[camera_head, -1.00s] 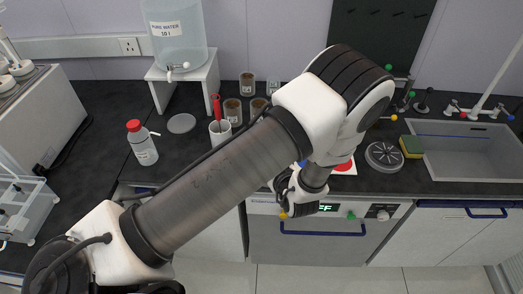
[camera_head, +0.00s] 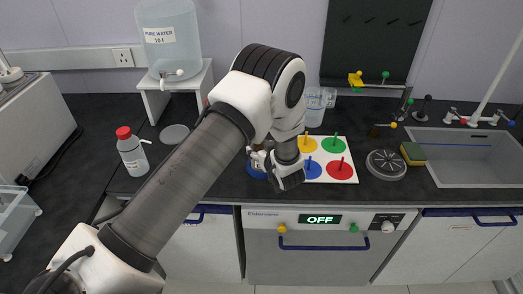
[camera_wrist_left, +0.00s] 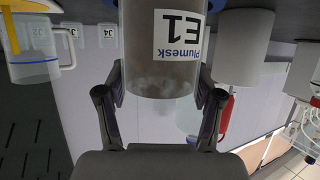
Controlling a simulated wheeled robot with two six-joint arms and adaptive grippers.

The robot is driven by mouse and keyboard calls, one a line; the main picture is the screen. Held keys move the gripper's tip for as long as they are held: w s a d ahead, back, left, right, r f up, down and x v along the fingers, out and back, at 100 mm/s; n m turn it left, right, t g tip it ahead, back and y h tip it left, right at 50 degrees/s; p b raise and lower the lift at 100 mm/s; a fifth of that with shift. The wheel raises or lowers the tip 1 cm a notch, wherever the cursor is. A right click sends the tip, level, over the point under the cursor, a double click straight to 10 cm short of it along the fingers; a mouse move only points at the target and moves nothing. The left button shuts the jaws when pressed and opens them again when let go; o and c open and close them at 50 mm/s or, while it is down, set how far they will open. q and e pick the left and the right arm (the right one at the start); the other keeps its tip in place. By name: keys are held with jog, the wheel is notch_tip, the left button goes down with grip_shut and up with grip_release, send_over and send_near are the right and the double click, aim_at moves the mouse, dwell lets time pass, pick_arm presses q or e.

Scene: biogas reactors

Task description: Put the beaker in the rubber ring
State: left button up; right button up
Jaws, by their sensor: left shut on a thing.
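In the left wrist view a clear beaker (camera_wrist_left: 165,75) with brownish, cloudy glass and an upside-down label reading "Plumesk E1" is between the fingers of my left gripper (camera_wrist_left: 161,92). The gripper is shut on it. In the head view my left gripper (camera_head: 276,172) points down over the counter, at the left edge of the board with coloured circles. There the beaker is mostly hidden by the gripper. A round dark grey ribbed disc (camera_head: 386,165) lies right of the board; I cannot tell whether it is the rubber ring. My right gripper is not in view.
The white board (camera_head: 344,168) has coloured circles with pegs. A clear jug (camera_head: 315,106) stands behind it. A sponge (camera_head: 413,153) and sink (camera_head: 465,150) are at right. A red-capped bottle (camera_head: 132,152), flat grey disc (camera_head: 174,133) and water tank (camera_head: 169,45) are left.

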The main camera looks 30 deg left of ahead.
pick_arm(q)
jog(key=o, duration=1.5)
jog(key=shift+o, duration=0.2)
jog(key=shift+r, duration=0.2)
jog(key=p+v, duration=0.7)
jog(key=v, duration=0.5)
jog(key=s+f+m+g+h, duration=0.3)
jog(key=s+f+m+h, duration=0.3)
jog(key=s+f, duration=0.6)
jog(key=s+d+f+m+g+h, duration=0.1)
jog(key=s+d+m+g+h, duration=0.1)
jog(key=s, duration=0.7)
jog(key=s+d+f+m+g+h, duration=0.2)
jog(key=s+d+g+h, duration=0.1)
jog(key=s, duration=0.7)
jog(key=shift+d+f, duration=0.15)
jog(key=shift+f, duration=0.1)
